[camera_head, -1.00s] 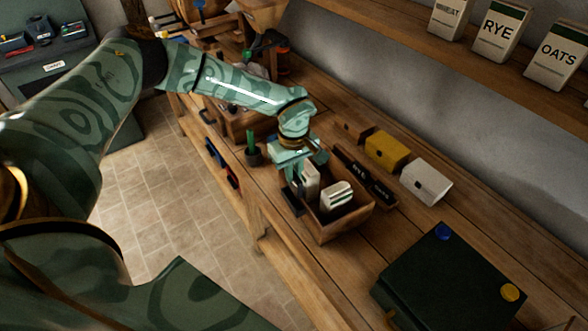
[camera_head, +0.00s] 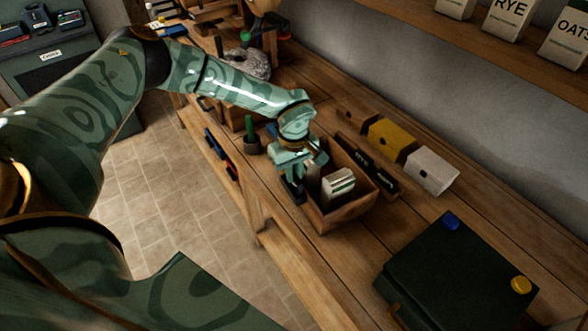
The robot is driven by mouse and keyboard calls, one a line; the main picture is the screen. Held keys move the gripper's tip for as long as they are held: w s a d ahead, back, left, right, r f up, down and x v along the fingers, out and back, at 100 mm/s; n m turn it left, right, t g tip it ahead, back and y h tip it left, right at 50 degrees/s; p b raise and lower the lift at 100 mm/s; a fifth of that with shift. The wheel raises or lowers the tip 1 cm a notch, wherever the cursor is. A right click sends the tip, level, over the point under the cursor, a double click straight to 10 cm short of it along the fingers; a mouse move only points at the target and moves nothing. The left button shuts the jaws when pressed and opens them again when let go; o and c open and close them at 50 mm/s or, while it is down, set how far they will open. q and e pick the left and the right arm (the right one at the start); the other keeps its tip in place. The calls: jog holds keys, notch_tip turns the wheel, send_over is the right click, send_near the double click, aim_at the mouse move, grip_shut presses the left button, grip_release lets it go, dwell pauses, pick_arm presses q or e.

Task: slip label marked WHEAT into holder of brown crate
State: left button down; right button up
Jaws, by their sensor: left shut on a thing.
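My left gripper (camera_head: 305,172) is at the left end of an open wooden box (camera_head: 343,218) on the bench, its fingers down at the rim. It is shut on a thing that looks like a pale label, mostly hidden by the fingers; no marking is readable. Other pale labels (camera_head: 338,186) stand in the box. A small brown crate (camera_head: 354,118) stands behind the box near the wall, beside a yellow crate (camera_head: 391,139) and a white crate (camera_head: 432,172). I cannot make out the brown crate's holder. My right gripper is not in view.
A dark strip with white lettering (camera_head: 368,166) lies between box and crates. A dark green case (camera_head: 450,270) with blue and yellow knobs stands at the right. A green item in a dark cup (camera_head: 251,135) stands left of the gripper. A shelf with RYE and OATS packets (camera_head: 505,20) is above.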

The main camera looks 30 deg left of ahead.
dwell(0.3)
pick_arm(q)
jog(key=c, duration=1.4)
grip_release()
jog(key=shift+o, duration=0.2)
jog(key=shift+r, duration=0.15)
notch_tip(320, 180, up, 16)
jog(key=p, duration=0.1)
jog(key=shift+p, duration=0.35)
